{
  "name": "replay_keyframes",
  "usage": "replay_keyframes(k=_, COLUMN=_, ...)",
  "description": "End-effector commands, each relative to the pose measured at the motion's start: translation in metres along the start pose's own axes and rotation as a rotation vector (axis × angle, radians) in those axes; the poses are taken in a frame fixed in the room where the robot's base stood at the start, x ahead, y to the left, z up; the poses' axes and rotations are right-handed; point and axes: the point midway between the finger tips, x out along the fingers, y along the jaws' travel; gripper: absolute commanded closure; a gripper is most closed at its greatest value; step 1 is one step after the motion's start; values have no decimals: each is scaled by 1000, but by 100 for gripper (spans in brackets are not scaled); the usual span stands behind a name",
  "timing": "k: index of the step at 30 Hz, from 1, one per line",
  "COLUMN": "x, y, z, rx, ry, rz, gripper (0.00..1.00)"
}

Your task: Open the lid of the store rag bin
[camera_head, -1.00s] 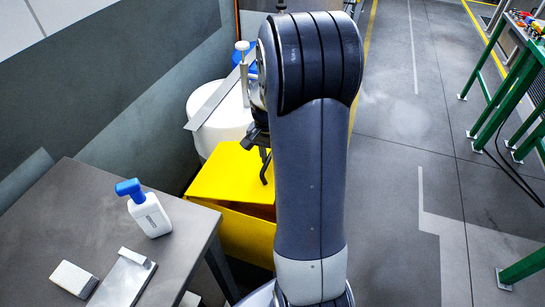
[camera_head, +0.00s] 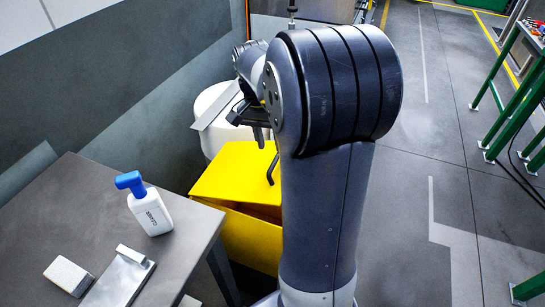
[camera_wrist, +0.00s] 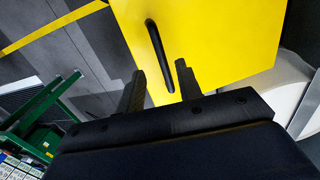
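The rag bin (camera_head: 250,238) is a yellow box standing on the floor just beyond the workbench. In the wrist view the lid (camera_wrist: 225,40) fills the upper middle, with the handle (camera_wrist: 157,45) running toward my gripper. My gripper (camera_wrist: 159,67) is open and empty. Its fingers appear on either side of the handle's lower end in the picture, but I cannot tell how far the handle is from them. In the head view my arm partly hides my gripper.
A grey workbench (camera_head: 90,215) at the left carries a white bottle with a blue top (camera_head: 150,208), a pale block (camera_head: 68,275) and a metal plate (camera_head: 118,282). A white drum (camera_head: 217,130) stands behind the bin. Open floor (camera_head: 415,220) lies to the right, before green-legged tables.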

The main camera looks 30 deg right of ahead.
Motion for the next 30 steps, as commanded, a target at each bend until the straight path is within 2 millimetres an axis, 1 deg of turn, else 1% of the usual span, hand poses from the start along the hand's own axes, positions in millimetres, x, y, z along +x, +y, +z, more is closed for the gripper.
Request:
replay_keyframes(k=1, x=11, y=0, z=0, rx=0, ry=-3, rz=2, gripper=66)
replay_keyframes(k=3, x=23, y=0, z=0, rx=0, ry=-3, rz=2, gripper=66)
replay_keyframes(k=6, x=38, y=0, z=0, rx=0, ry=-2, rz=1, gripper=66)
replay_keyframes(k=9, x=48, y=0, z=0, rx=0, ry=-1, rz=0, gripper=66)
replay_keyframes(k=13, x=55, y=0, z=0, rx=0, ry=0, rz=-1, gripper=66)
replay_keyframes(k=21, x=56, y=0, z=0, rx=0, ry=1, rz=-1, gripper=66)
replay_keyframes(k=30, x=56, y=0, z=0, rx=0, ry=1, rz=-1, gripper=91)
